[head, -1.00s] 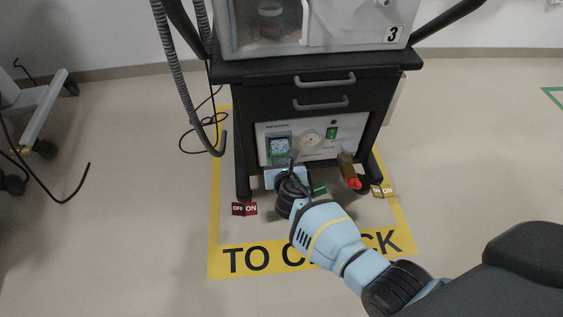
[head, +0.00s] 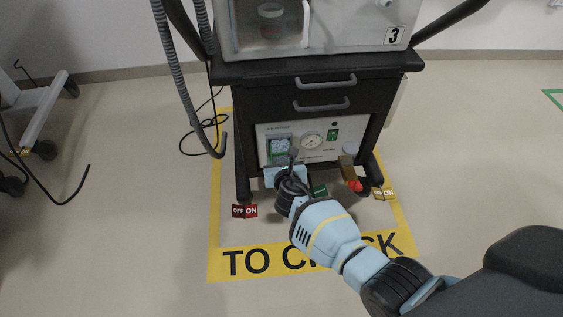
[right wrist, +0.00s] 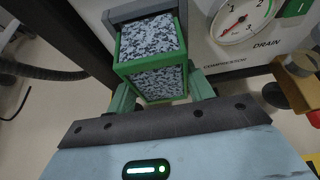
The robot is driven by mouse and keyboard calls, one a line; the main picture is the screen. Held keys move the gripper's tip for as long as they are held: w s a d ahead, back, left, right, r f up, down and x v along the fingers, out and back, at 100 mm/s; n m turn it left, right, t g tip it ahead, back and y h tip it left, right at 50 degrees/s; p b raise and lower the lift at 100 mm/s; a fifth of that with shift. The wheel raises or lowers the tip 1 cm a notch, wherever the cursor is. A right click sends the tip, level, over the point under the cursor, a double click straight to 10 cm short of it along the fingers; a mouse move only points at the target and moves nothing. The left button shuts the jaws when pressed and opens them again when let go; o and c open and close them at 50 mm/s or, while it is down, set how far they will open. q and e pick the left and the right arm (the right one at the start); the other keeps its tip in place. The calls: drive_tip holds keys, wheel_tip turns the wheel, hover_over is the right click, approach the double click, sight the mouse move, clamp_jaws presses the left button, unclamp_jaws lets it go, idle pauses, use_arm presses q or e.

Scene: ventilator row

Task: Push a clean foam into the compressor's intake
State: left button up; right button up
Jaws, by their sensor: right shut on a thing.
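The compressor panel (head: 325,127) is in the lower part of the dark cart, with a grey intake housing (right wrist: 140,10) at its left. A speckled grey foam block (right wrist: 152,78) with a green frame sits at the mouth of this housing in the right wrist view. Its near end sticks out towards me. I cannot tell how deep it goes. My right gripper (right wrist: 163,94) is shut on the foam block, with a finger on each side. In the head view the right gripper (head: 284,170) is low before the panel and hides part of the intake. My left gripper is not in view.
A pressure gauge (right wrist: 240,20) is right of the intake. A brown drain fitting (head: 347,167) with a red part below stands out farther right. A small green piece (head: 319,191) lies beside my gripper. Red OFF/ON tags (head: 244,211) lie at the cart's left foot.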

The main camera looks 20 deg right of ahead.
sight(282, 160)
drive_tip(key=shift+w+d, duration=0.15)
drive_tip(key=shift+w, duration=0.4)
idle(0.8)
drive_tip(key=o, duration=1.1)
drive_tip(key=shift+o, duration=0.2)
drive_tip(key=p+v, duration=0.4)
drive_tip(key=v, duration=0.2)
drive_tip(key=shift+s+r, duration=0.1)
drive_tip(key=shift+r, duration=0.2)
drive_tip(key=shift+s+r, duration=0.15)
drive_tip(key=shift+s, duration=0.45)
drive_tip(key=shift+s+p, duration=0.1)
drive_tip(key=shift+p, duration=0.2)
